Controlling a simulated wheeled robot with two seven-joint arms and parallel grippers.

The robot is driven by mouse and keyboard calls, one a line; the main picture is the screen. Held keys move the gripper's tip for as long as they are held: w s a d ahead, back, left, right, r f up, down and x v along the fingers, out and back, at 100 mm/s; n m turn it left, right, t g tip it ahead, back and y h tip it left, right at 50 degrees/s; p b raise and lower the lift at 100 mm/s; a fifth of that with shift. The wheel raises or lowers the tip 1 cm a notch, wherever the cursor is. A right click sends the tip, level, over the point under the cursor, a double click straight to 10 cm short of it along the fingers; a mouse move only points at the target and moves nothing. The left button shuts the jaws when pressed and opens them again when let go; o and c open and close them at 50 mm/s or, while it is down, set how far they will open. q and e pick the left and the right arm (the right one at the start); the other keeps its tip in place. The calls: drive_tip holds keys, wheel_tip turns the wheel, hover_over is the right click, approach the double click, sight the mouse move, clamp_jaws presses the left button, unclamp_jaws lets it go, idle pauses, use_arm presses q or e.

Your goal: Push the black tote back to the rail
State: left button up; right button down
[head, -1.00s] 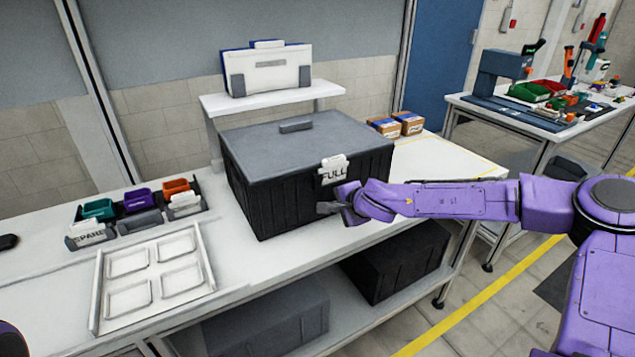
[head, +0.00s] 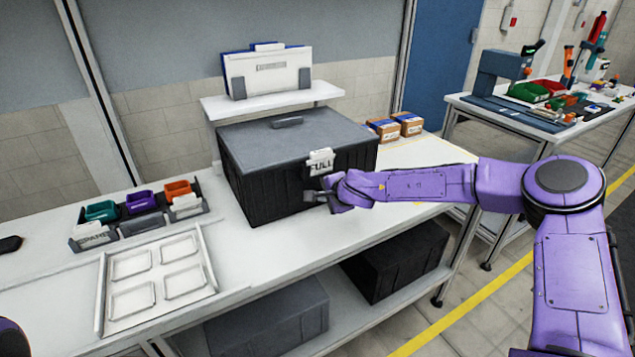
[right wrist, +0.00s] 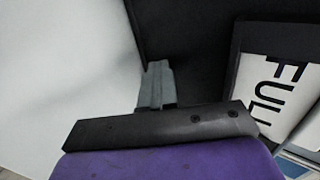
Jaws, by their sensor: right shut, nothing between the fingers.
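The black tote (head: 278,190) with a grey lid (head: 270,140) stands upright on the white bench, just in front of the raised shelf. A white FULL label (head: 320,162) is on its front face. My right gripper (head: 318,197) is shut and empty, its tips at the tote's front face below the label. In the right wrist view the fingers (right wrist: 155,85) meet the dark tote wall (right wrist: 195,50), with the FULL label (right wrist: 275,90) to the right. I cannot make out a separate rail; the tote's back edge is hidden. My left gripper is not in view.
Small cartons (head: 383,129) stand right of the tote. Colored bins (head: 140,205) and a white tray (head: 157,280) are at left. The bench (head: 240,250) in front of the tote is clear.

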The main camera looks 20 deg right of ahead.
drive_tip(key=shift+w, duration=0.65)
drive_tip(key=s, duration=0.6)
drive_tip(key=shift+d, duration=0.2)
